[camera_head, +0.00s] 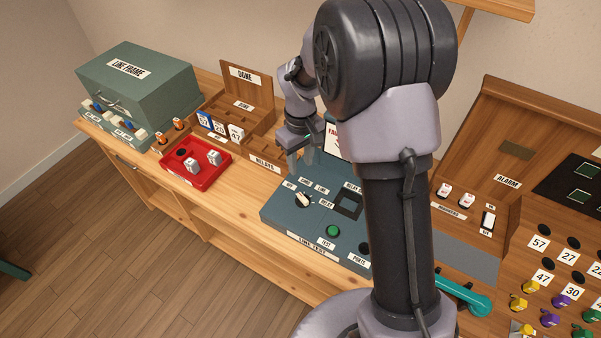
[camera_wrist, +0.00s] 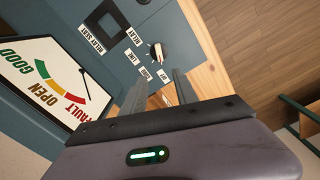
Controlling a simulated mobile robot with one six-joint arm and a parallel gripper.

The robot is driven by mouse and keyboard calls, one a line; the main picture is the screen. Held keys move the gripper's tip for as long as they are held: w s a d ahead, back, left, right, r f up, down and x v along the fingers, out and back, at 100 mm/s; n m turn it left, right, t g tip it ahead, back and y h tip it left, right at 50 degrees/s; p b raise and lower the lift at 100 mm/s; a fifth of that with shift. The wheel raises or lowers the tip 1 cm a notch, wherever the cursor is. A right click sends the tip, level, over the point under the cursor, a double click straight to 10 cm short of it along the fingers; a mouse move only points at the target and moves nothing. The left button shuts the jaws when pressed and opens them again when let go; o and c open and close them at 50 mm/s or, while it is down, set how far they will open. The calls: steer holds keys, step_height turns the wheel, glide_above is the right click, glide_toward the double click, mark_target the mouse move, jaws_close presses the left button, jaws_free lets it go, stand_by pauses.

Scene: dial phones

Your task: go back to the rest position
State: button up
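My gripper (camera_head: 300,160) hangs from my arm above the back left part of the blue-grey test panel (camera_head: 287,222). In the wrist view its two fingers (camera_wrist: 157,88) stand apart with nothing between them. A white-and-dark rotary knob (camera_head: 303,199) is on the panel, clear of the fingers; it also shows in the wrist view (camera_wrist: 155,52). A meter (camera_wrist: 45,80) marked GOOD, OPEN and FAULT stands at the left in the wrist view. My own arm hides much of the meter and the panel's right side in the head view.
A red tray (camera_head: 172,182) holds two pale blocks, left of the panel. Behind it is a wooden DONE rack (camera_head: 262,92) with numbered cards. A green LINE FRAME box (camera_head: 165,85) stands far left. A wooden ALARM board (camera_head: 485,150) and a teal handset (camera_head: 465,295) are at the right.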

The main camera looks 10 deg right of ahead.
step_height(320, 180, up, 3)
steer(key=shift+r, duration=0.1)
stand_by(0.4)
steer(key=s+a+r+m+t+b, duration=0.1)
steer(key=s+r+m+t+b, duration=0.2)
steer(key=s+r, duration=0.35)
steer(key=s+a+m+t+y+b, duration=0.2)
steer(key=s+m+b, duration=0.4)
steer(key=s, duration=1.2)
steer(key=shift+a+r+t+b, duration=0.2)
steer(key=shift+r+t+b, duration=0.15)
steer(key=shift+r+t, duration=0.1)
steer(key=shift+s, duration=0.1)
